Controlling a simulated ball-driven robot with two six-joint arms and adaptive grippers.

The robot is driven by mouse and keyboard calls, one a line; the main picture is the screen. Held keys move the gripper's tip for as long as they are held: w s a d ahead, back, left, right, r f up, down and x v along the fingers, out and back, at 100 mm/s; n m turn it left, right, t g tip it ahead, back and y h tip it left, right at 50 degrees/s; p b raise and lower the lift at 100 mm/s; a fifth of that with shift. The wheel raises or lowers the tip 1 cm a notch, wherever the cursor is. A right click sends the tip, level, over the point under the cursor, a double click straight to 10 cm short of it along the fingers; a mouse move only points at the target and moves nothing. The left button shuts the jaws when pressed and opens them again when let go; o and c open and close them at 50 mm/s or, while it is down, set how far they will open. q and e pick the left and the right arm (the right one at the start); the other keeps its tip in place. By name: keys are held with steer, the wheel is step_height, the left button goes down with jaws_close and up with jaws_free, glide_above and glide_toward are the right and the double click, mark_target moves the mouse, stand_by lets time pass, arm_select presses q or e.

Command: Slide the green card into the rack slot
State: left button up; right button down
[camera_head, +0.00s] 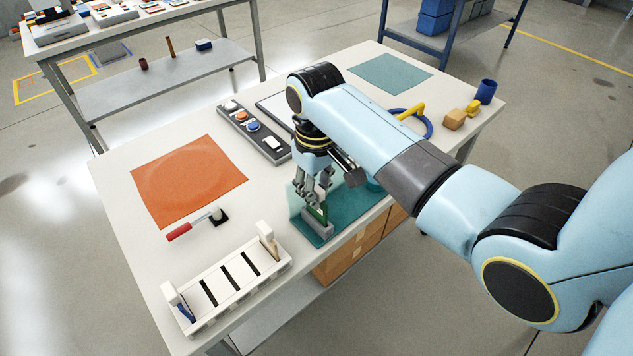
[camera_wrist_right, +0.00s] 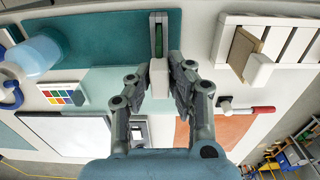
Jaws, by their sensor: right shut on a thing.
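My right gripper (camera_head: 318,198) points down and is shut on the green card (camera_head: 322,214). The card stands upright at a small grey holder (camera_head: 318,229) on a teal mat (camera_head: 306,234). In the right wrist view, my right gripper (camera_wrist_right: 159,88) has its fingers on either side of a pale block at the green card (camera_wrist_right: 159,42). I cannot tell whether the card is still seated in the holder. The white rack (camera_head: 225,283) with dark slots lies at the table's front left, apart from the gripper. It also shows in the right wrist view (camera_wrist_right: 288,42). My left gripper is not in view.
A red-handled tool (camera_head: 192,226) lies behind the rack, near an orange mat (camera_head: 187,180). A dark button panel (camera_head: 254,134) lies behind the gripper. The tabletop between mat and rack is clear.

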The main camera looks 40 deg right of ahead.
steer(key=shift+r, duration=1.55)
steer(key=shift+r, duration=2)
